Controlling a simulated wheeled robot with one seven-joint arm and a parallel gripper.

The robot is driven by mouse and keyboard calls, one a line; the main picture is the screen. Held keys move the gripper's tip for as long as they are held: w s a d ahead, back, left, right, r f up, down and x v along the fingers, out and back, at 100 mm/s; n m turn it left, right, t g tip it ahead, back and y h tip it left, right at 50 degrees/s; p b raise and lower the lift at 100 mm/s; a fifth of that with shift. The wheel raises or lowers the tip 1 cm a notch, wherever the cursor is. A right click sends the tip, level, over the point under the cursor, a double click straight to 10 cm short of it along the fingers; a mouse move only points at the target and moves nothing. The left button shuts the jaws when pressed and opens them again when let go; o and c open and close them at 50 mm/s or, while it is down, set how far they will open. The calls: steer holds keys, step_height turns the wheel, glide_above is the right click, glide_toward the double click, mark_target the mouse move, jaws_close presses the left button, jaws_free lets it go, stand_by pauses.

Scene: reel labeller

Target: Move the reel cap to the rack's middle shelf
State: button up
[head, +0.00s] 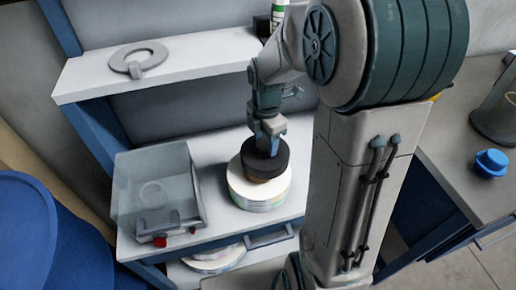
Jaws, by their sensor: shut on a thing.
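My gripper (268,137) points down and is shut on a dark round piece, the black reel cap (273,158). The cap is at the top of a white roll (259,192) with a coloured band around its side. A brown part shows between the cap and the roll; I cannot tell whether the cap rests on it or hangs just above. The roll stands on the rack's middle shelf (218,221), near its right side. The fingertips are partly hidden against the cap.
A clear box (153,184) with red parts in front stands on the shelf's left. Other rolls (214,258) lie below. A blue knob-like piece (491,162) sits on the right-hand table (447,145).

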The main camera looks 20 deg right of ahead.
steer(key=s+d+r, duration=0.1)
steer(key=d+r, duration=0.5)
steer(key=d, duration=0.3)
step_height(320, 180, up, 7)
steer(key=p, duration=0.5)
steer(key=shift+s+d, duration=0.2)
steer(key=shift+d, duration=0.25)
steer(key=shift+a+f, duration=0.1)
